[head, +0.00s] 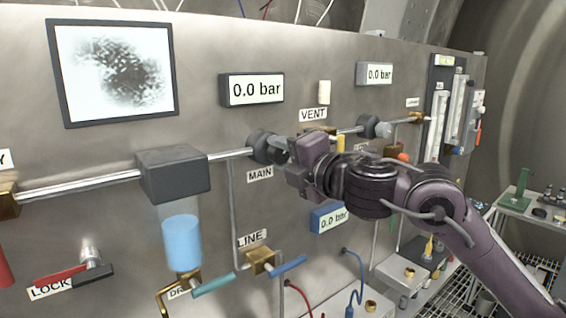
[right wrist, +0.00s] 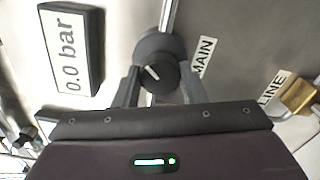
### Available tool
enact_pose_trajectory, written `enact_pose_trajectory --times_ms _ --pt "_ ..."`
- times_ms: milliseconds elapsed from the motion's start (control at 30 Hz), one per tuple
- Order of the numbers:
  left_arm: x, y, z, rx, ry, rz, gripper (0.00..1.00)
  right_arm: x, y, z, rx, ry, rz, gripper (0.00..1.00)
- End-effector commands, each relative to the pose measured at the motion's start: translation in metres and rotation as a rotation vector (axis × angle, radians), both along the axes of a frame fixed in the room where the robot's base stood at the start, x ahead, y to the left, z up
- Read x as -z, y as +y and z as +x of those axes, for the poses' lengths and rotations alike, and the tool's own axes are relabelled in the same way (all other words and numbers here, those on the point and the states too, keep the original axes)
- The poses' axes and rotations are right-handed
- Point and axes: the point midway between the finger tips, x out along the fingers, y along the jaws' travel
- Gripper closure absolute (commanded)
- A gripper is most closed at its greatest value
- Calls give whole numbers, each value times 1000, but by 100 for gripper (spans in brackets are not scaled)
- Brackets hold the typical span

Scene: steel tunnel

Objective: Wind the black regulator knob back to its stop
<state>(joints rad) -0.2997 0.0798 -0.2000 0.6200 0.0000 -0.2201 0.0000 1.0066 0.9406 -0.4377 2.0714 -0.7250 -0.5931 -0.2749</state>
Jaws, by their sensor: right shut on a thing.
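The black regulator knob (right wrist: 158,76) sits on the panel pipe next to the MAIN label. In the right wrist view its white pointer line slants toward the upper left. My right gripper (right wrist: 160,88) is shut on the knob, one finger on each side. In the head view the right gripper (head: 286,153) reaches the dark regulator body (head: 262,145) from the right, and its wrist hides most of the knob face. My left gripper is not in view.
Displays above the knob (head: 252,89), at the upper right (head: 375,74) and below (head: 328,219) read 0.0 bar. A second dark regulator (head: 368,125) sits right of the VENT label. A grey block (head: 172,174) with a blue cylinder (head: 182,243) is left.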

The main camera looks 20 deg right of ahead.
Motion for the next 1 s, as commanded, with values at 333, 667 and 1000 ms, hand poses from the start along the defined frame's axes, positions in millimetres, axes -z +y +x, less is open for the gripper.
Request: enact_pose_trajectory --times_ms 333,667,1000 --pt "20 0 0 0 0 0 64 3 0 0 0 -112 -307 85" --pt "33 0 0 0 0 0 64 3 0 0 1 -195 -541 85" --pt "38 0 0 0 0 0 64 3 -1 1 -1 -236 -660 85"
